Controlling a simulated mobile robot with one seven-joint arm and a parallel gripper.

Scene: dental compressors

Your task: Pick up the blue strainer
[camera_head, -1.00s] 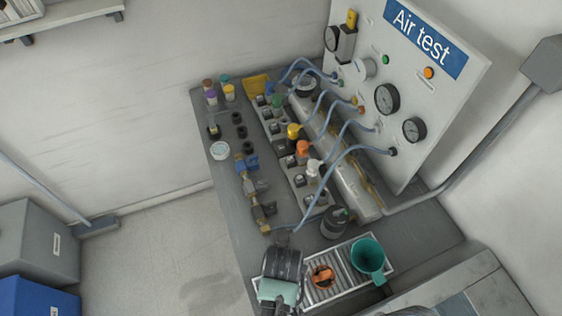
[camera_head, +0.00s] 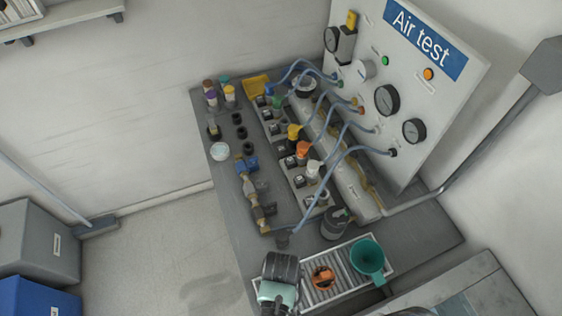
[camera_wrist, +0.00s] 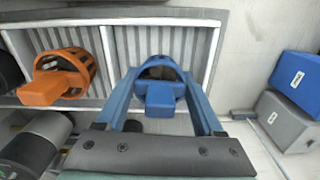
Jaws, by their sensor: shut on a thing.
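The blue strainer (camera_wrist: 160,93) sits between the two blue fingers of my gripper (camera_wrist: 160,76) in the wrist view. The fingers are shut on its sides, with its blocky handle toward the wrist. The ribbed tray (camera_wrist: 112,14) lies behind it; I cannot tell whether the strainer touches the tray or is just above it. In the head view my dark gripper (camera_head: 280,280) is over the tray's left end and hides the blue strainer.
An orange strainer (camera_head: 323,277) lies on the tray close to my gripper's right in the head view. A teal funnel-like cup (camera_head: 367,256) stands at the tray's right end. A dark canister (camera_head: 335,223), hoses and the Air test panel (camera_head: 430,70) stand behind.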

